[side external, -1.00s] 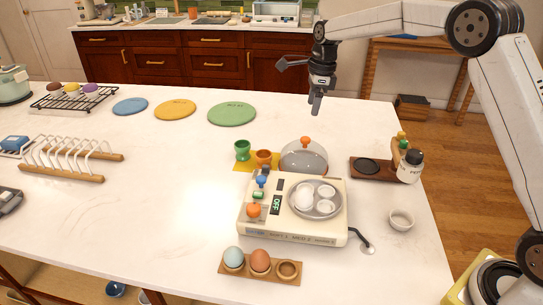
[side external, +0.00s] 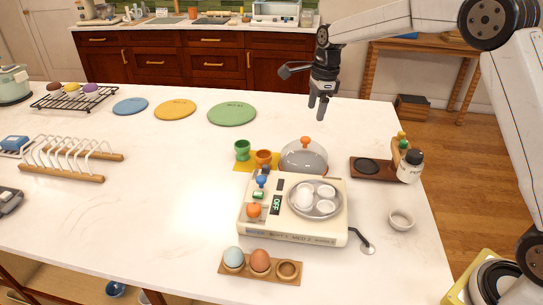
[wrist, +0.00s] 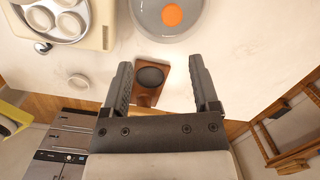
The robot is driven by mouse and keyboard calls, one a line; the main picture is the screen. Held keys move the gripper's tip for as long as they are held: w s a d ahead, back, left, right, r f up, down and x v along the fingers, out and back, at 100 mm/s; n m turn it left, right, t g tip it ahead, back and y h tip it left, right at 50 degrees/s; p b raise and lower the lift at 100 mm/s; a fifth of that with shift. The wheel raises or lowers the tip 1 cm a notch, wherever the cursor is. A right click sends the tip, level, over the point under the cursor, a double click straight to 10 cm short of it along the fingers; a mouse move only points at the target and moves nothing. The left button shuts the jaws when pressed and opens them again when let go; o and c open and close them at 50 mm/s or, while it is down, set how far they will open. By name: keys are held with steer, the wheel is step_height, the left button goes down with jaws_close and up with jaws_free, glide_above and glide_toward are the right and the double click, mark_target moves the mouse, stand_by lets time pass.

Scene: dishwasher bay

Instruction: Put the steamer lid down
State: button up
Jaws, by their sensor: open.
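The steamer lid (side external: 304,158) is a clear dome with an orange knob (side external: 305,141). It rests on the white counter just behind the cream steamer (side external: 292,229), apart from my gripper. In the wrist view the lid (wrist: 148,18) shows at the top edge, its knob (wrist: 172,15) facing the camera. My gripper (side external: 318,113) is open and empty, raised above the counter behind the lid. Its two fingers (wrist: 161,76) are spread in the wrist view with nothing between them in grasp. The steamer's round tray is uncovered and holds several white cups or eggs.
A wooden board (side external: 367,178) with a dark round pad and a bottle (side external: 409,167) stand right of the lid. Green and orange egg cups (side external: 242,150) stand left of it. A small white bowl (side external: 401,220) is at the right. The counter behind the lid is clear.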

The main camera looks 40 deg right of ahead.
steer(key=s+a+f+n, duration=0.1)
steer(key=s+f+n, duration=0.2)
steer(key=s+n, duration=0.4)
steer(key=s+a+f+n+t, duration=0.1)
steer(key=s+a+f+n, duration=0.1)
steer(key=s+n, duration=0.6)
steer(key=s+a+f+n+h, duration=0.1)
steer(key=s+f+n, duration=0.3)
steer(key=s+n, duration=0.3)
steer(key=s, duration=0.4)
steer(key=shift+a+n+t, duration=0.3)
steer(key=shift+a, duration=0.05)
